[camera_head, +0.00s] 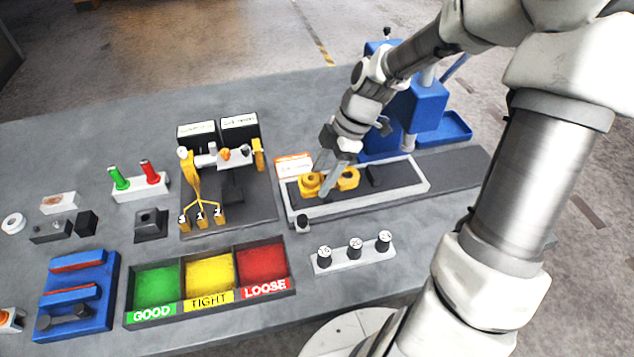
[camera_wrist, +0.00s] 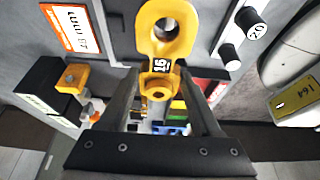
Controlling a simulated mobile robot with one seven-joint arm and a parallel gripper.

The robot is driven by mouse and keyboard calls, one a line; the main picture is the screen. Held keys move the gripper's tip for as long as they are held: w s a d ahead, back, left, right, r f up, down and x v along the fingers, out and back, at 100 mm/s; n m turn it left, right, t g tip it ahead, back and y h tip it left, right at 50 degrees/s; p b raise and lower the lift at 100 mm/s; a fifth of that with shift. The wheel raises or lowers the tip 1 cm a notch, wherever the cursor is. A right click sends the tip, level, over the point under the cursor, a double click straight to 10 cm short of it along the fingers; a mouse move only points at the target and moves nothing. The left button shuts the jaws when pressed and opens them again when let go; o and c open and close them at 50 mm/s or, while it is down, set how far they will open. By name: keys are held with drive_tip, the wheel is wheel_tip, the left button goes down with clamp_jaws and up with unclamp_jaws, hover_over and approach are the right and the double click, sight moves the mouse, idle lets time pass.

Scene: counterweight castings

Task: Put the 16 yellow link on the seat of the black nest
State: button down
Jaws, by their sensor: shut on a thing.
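The yellow link marked 16 (camera_wrist: 158,45) is between the two fingers of my gripper (camera_wrist: 163,72) in the wrist view. Its large ring end points away from my palm and its small ring end lies nearer. In the head view my gripper (camera_head: 328,179) is shut on the link (camera_head: 348,178) at the long grey-rimmed tray. My fingers cover its middle. I cannot tell whether the link touches the tray floor. A black block with a notched top (camera_head: 150,222), which looks like the nest, stands on the table left of the yellow gauge stand; nothing yellow is on it.
The long tray (camera_head: 420,186) holds a dark block at its right. A blue press stand (camera_head: 425,105) rises behind. A three-colour bin (camera_head: 135,318), a white rack with black knobs (camera_head: 355,258) and a yellow three-branched piece (camera_head: 194,185) stand around. Bare table lies between rack and bin.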

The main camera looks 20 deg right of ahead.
drive_tip(key=w+f, duration=0.1)
drive_tip(key=w, duration=0.1)
drive_tip(key=w+f, duration=0.1)
drive_tip(key=w, duration=0.1)
drive_tip(key=shift+w+f, duration=0.1)
drive_tip(key=shift+f, duration=2.1)
drive_tip(key=shift+f, duration=0.15)
drive_tip(key=shift+c, duration=0.4)
unclamp_jaws()
drive_tip(key=v, duration=0.7)
drive_tip(key=shift+r, duration=0.4)
